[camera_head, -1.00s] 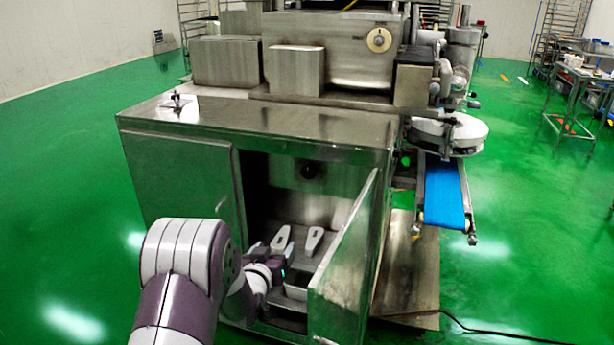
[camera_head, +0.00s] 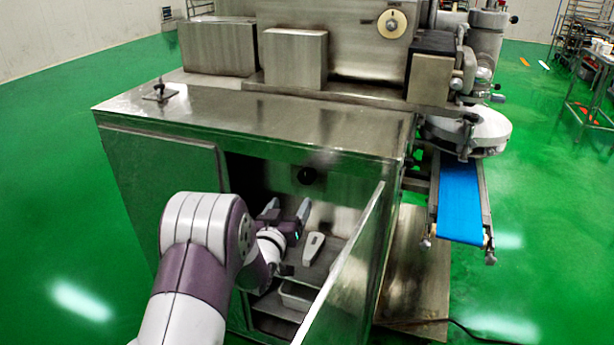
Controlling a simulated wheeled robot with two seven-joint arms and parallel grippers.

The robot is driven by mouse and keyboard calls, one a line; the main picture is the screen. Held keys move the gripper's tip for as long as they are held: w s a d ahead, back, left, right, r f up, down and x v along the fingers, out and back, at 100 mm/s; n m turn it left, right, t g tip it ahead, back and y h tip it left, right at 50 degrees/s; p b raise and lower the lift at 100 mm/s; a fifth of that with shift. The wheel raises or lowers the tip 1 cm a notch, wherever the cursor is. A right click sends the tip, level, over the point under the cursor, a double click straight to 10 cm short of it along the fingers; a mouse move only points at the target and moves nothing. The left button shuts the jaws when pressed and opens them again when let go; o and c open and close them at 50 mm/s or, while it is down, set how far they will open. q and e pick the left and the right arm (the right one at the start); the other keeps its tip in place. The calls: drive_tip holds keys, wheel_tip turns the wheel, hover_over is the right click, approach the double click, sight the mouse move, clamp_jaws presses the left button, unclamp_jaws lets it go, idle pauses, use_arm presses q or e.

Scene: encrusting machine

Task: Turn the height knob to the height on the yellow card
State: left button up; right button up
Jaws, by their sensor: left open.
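A round black knob (camera_head: 306,175) is on the back wall inside the open cabinet of the steel machine. A cream dial (camera_head: 391,23) with a dark centre is on the machine's upper front; I cannot tell from labels which is the height knob. I see no yellow card. My left gripper (camera_head: 287,208) is inside the cabinet opening, open and empty, its fingers pointing up and inward. It appears just below the black knob, apart from it. My right gripper is not in view.
The open cabinet door (camera_head: 345,270) stands close to the right of my left arm. A pale elongated piece (camera_head: 314,244) and a light tray (camera_head: 297,295) are inside the cabinet. A blue conveyor belt (camera_head: 460,200) juts out at right. Green floor is clear at left.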

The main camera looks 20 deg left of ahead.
sight(305, 178)
use_arm(q)
drive_tip(key=w, duration=0.3)
drive_tip(key=w+a, duration=0.1)
drive_tip(key=w, duration=0.7)
drive_tip(key=shift+w+a, duration=0.15)
drive_tip(key=shift+w, duration=0.1)
drive_tip(key=shift+c, duration=0.3)
drive_tip(key=c, duration=1)
